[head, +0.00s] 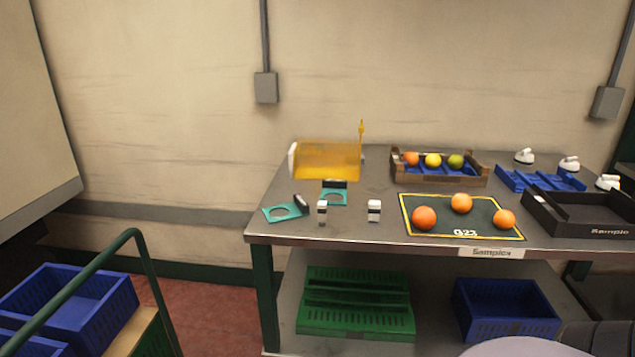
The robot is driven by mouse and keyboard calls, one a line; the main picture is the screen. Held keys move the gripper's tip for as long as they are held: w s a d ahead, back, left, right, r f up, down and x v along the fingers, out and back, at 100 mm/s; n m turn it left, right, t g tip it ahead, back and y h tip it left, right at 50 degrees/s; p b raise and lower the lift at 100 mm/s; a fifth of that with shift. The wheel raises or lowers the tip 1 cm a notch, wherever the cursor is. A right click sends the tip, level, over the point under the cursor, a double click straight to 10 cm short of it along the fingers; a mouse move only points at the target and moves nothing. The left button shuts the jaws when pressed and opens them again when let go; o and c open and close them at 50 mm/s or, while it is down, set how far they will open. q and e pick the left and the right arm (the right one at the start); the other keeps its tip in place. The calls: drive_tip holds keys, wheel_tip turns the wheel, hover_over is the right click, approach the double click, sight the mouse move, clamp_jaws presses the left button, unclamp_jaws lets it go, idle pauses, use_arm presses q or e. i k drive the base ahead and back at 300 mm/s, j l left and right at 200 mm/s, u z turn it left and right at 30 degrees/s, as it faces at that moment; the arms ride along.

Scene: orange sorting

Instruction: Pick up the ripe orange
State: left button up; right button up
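The left one looks slightly redder. Behind the mat, a wooden crate (440,179) with a blue insert holds an orange fruit (411,159), a yellow one (433,160) and a green one (456,161) in a row. Neither of my grippers is in view.
The table (340,232) also carries a black tray (565,224), a blue holder (525,180), white-topped devices (524,156), a yellow translucent box (327,160) and teal plates (285,212). Two small black-and-white blocks (374,211) stand left of the mat. Green (357,315) and blue (505,325) crates sit below.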

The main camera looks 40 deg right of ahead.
sight(504, 220)
drive_tip(key=z, duration=2.4)
